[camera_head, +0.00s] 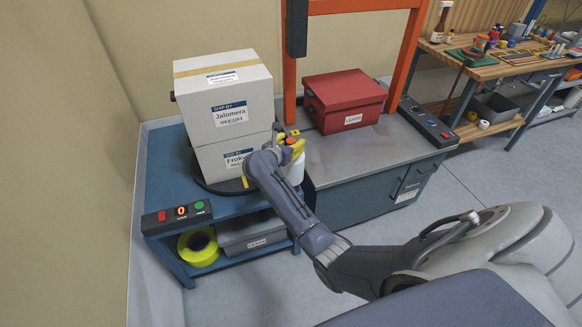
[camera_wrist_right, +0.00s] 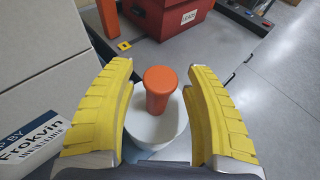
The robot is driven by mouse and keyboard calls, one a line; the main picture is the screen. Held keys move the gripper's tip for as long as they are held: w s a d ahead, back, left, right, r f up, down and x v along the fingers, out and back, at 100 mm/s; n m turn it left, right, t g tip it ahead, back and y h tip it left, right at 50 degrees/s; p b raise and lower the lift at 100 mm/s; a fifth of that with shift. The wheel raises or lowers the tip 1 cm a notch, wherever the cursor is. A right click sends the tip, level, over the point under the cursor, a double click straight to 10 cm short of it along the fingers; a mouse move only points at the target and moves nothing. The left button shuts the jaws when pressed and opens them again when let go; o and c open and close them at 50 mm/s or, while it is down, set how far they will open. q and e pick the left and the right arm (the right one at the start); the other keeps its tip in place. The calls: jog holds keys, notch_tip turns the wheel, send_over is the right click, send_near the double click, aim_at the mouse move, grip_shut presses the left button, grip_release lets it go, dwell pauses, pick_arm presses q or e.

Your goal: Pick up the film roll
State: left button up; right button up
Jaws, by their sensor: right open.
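The film roll is white with an orange handle on top; it stands upright in the head view (camera_head: 295,172), partly hidden by my right arm. In the right wrist view its white body (camera_wrist_right: 150,130) and orange handle (camera_wrist_right: 161,88) sit between the two yellow fingers. My right gripper (camera_head: 290,145) is open, with one finger on each side of the roll's handle. It also shows in the right wrist view (camera_wrist_right: 160,72), where gaps remain between the fingers and the handle. My left gripper is not in view.
Two stacked white boxes (camera_head: 225,105) stand close left of the roll on a dark turntable. A red lidded box (camera_head: 345,97) sits behind on the grey bench (camera_head: 395,146). A button panel (camera_head: 177,215) is at the blue table's front; a yellow roll (camera_head: 187,253) lies below.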

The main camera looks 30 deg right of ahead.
jog(key=shift+o, duration=0.2)
grip_shut()
dwell(0.3)
jog(key=shift+r, duration=0.1)
